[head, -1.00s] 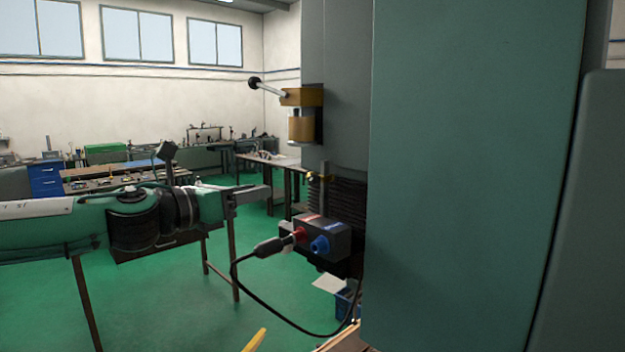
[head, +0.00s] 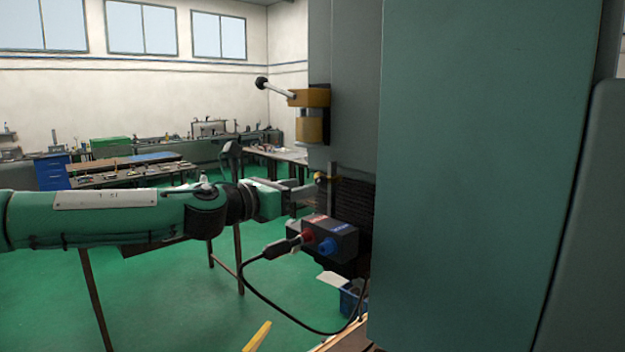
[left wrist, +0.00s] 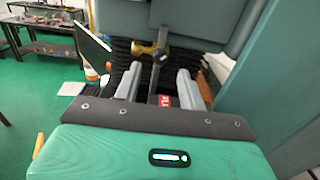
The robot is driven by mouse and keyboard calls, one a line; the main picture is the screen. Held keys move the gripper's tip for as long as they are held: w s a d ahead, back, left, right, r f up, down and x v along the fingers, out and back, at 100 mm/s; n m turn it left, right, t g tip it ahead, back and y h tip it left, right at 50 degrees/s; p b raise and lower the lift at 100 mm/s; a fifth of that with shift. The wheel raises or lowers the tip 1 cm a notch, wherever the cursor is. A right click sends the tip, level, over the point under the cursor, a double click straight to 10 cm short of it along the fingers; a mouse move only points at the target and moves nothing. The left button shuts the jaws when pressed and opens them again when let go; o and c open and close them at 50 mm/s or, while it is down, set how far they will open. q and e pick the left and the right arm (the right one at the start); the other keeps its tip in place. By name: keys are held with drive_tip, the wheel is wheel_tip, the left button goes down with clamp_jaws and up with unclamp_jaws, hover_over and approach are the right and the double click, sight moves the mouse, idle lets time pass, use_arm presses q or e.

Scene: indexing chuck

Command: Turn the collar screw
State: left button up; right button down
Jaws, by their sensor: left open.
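The brass collar screw (head: 320,177) sits on a thin upright steel post beside the machine's dark ribbed cover. In the left wrist view the brass screw and collar (left wrist: 142,49) show on the upright post (left wrist: 159,62), beyond the fingers and left of their midline. My left gripper (head: 308,188) comes in from the left, its tips close to the post near the collar. I cannot tell the exact gap to the screw. My right gripper is not in view.
Just below my gripper is a dark box (head: 333,240) with red and blue sockets and a plugged-in black cable. A yellow clamp with a ball-ended lever (head: 309,97) is above. The large green-grey machine housing (head: 475,180) fills the right. Benches stand behind.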

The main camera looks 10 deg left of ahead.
sight(318, 182)
use_arm(q)
drive_tip(key=shift+p+x, duration=0.6)
drive_tip(key=shift+x, duration=1.75)
clamp_jaws()
